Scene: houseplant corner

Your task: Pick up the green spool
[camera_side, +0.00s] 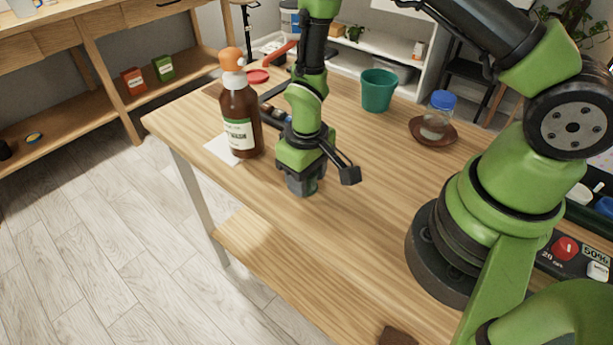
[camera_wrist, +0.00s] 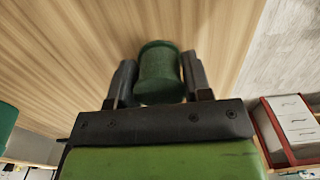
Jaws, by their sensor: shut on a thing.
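The green spool (camera_wrist: 158,76) is dark green and sits between the two dark fingers of my gripper (camera_wrist: 158,82) in the wrist view. Both fingers touch its sides, so the gripper is shut on it. In the side view my gripper (camera_side: 305,182) points down low over the wooden table, near its front edge. There the spool is mostly hidden by the fingers. I cannot tell whether it still touches the table.
A brown bottle (camera_side: 240,118) with an orange top stands close left of my gripper on a white sheet (camera_side: 218,148). A teal pot (camera_side: 378,91) and a blue-capped jar (camera_side: 437,116) on a brown saucer (camera_side: 452,135) stand farther back.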

